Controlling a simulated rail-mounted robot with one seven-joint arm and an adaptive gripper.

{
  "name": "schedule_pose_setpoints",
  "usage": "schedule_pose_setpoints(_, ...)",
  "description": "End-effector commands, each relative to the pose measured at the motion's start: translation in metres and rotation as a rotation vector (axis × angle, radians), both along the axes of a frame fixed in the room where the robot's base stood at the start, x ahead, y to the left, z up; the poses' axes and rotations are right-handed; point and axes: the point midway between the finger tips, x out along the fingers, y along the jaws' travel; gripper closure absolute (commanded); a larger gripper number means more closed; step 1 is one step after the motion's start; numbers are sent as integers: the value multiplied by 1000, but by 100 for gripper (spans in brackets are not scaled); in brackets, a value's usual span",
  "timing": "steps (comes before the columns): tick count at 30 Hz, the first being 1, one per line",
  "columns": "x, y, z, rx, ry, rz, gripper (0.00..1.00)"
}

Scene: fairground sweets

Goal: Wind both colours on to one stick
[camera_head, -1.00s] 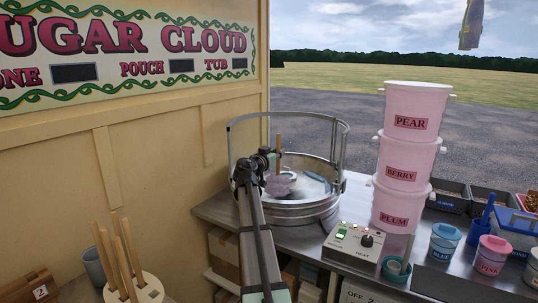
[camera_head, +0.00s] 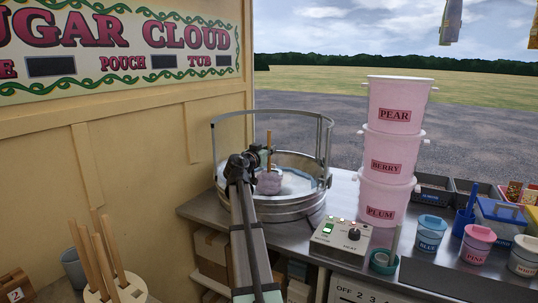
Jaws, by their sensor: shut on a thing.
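My gripper (camera_head: 256,158) is shut on a wooden stick (camera_head: 269,144), held upright over the round metal bowl (camera_head: 284,213) of the floss machine. A pale pinkish-lilac clump of floss (camera_head: 270,184) surrounds the stick's lower end, inside the bowl. The stick's tip is hidden in the floss. Whitish, faintly blue material (camera_head: 297,183) shows inside the bowl to the right of the clump. My arm hides the bowl's left front. A blue-lidded tub marked BLUE (camera_head: 430,240) and a pink-lidded tub marked PINK (camera_head: 477,250) stand closed on the counter at right.
A metal guard rail (camera_head: 325,140) stands around the bowl's back. A control box (camera_head: 341,239) with a lit green switch sits to its right. Stacked pink buckets (camera_head: 388,165) stand behind the box. Several spare sticks (camera_head: 102,262) stand in a holder at lower left.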

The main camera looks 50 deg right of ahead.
Motion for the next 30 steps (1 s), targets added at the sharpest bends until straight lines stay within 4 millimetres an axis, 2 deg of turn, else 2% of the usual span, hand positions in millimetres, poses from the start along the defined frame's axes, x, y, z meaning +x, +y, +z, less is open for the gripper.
schedule_pose_setpoints(5, 7, 2, 1, 1, 1, 0, 100)
schedule_pose_setpoints(11, 26, 8, 1, 1, 1, 3, 100)
schedule_pose_setpoints(18, 60, 18, 3, 0, 1, 2, 100)
schedule_pose_setpoints(30, 120, 5, 4, 1, 0, 0, 100)
